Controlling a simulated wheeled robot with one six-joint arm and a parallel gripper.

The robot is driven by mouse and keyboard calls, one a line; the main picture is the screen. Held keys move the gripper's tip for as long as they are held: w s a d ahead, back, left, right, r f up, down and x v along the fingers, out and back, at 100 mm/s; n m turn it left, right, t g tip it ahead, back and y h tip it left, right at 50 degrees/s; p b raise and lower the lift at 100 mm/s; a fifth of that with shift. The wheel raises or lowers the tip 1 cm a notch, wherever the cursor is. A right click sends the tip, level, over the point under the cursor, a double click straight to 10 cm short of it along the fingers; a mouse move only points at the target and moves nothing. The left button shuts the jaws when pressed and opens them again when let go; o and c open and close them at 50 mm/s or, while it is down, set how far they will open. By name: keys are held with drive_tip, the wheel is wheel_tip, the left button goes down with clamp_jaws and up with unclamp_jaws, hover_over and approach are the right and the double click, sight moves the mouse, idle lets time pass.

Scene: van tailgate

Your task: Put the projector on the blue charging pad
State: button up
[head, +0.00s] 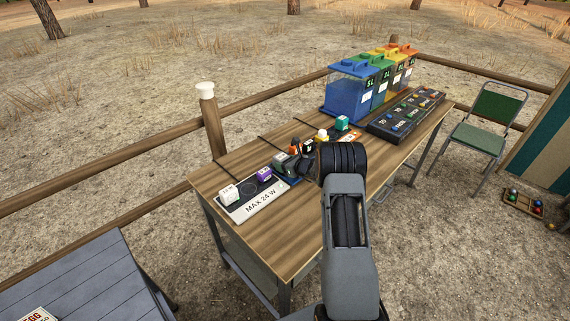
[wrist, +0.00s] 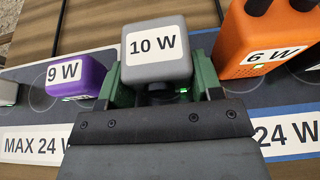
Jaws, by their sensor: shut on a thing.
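My gripper (wrist: 160,90) is shut on a grey box marked 10 W, which I take to be the projector (wrist: 158,50). Its green fingers stand on either side of the box. A dark round part and a small green light show below the box. In the head view the grey projector (head: 281,161) is over the middle of the row of charging pads, partly behind my arm. The blue charging pad (head: 293,181) shows only as an edge there; in the wrist view a bluish pad (wrist: 284,92) lies at right. I cannot tell whether the projector touches a pad.
A purple 9 W box (wrist: 80,80) is left of the projector and an orange 6 W device (wrist: 262,45) close on its right. A white box (head: 229,194) sits on the dark MAX 24 W pad. Colored bins (head: 350,95) and a black panel (head: 405,112) occupy the table's far end.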

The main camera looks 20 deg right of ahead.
drive_tip(key=shift+f, duration=0.2)
drive_tip(key=o, duration=1.1)
drive_tip(key=shift+c, duration=0.2)
drive_tip(key=shift+r, duration=0.15)
